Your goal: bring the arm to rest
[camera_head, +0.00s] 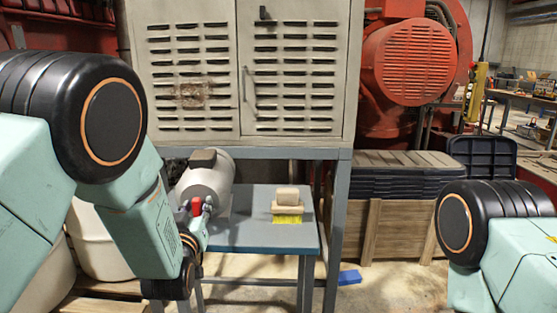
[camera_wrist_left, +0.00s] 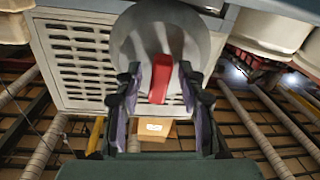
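My left gripper (camera_head: 207,208) is at the left edge of the small blue-grey table (camera_head: 250,237), beside a grey cylindrical machine (camera_head: 207,182). In the left wrist view its fingers (camera_wrist_left: 160,105) stand apart with a clear gap. A red part (camera_wrist_left: 160,78) shows between and beyond them, in front of the grey cylinder's round face (camera_wrist_left: 190,40). The red part also shows in the head view (camera_head: 196,206), close to the fingers. I see no finger contact with it. My right arm shows at the right edge; its gripper is out of view.
A brush (camera_head: 287,198) with yellow bristles is on the table. A louvred metal cabinet (camera_head: 245,70) stands above and behind it. A wooden crate (camera_head: 390,228) and red machinery (camera_head: 415,60) are at right. A blue object (camera_head: 349,277) lies on the floor, which has free room around it.

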